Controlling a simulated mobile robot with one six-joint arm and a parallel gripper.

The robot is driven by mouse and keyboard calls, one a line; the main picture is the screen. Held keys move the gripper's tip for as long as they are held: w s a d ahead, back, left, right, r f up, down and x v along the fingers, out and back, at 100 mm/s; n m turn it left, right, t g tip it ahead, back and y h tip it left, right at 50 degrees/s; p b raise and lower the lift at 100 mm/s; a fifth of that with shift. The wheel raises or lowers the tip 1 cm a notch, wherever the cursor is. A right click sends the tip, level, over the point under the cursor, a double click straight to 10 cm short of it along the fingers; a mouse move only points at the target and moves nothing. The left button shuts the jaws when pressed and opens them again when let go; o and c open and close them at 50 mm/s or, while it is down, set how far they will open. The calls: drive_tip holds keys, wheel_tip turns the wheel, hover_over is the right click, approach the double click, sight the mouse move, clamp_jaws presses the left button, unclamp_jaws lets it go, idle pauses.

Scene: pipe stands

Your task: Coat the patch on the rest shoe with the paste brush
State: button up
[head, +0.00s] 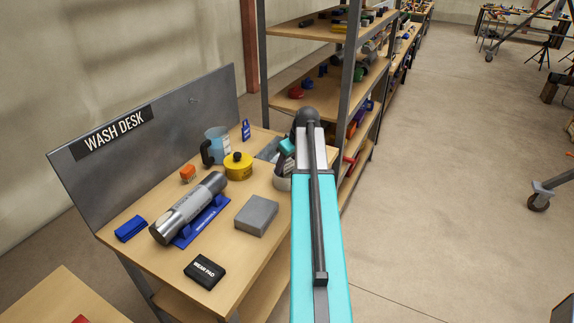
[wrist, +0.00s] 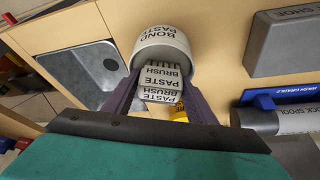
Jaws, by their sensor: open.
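The paste brush (wrist: 161,73) is a pale block lettered PASTE BRUSH, standing in a round grey pot lettered BOND PASTE (wrist: 160,40). My gripper (wrist: 160,82) is open, with one dark finger on each side of the brush; I cannot tell whether they touch it. In the head view the pot (head: 281,184) shows partly behind my arm, below my gripper (head: 284,166). The rest shoe (wrist: 289,45) is a grey block lettered SHOE at the right of the wrist view. It lies on the wash desk in the head view (head: 257,214). No patch can be made out on it.
A silver spool (head: 187,209) lies on a blue wash cradle (head: 204,224). A black wear pad (head: 205,270), blue block (head: 131,228), orange block (head: 188,173), yellow container (head: 238,168) and jug (head: 215,145) stand around it. A sink (wrist: 87,70) is left of the pot.

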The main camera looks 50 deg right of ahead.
drive_tip(key=shift+r, duration=0.5)
idle(0.3)
drive_tip(key=c, duration=0.8)
drive_tip(key=shift+c, duration=0.2)
drive_tip(key=shift+p, duration=0.3)
drive_tip(key=shift+r+p, duration=1.75)
drive_tip(key=shift+r, duration=1.75)
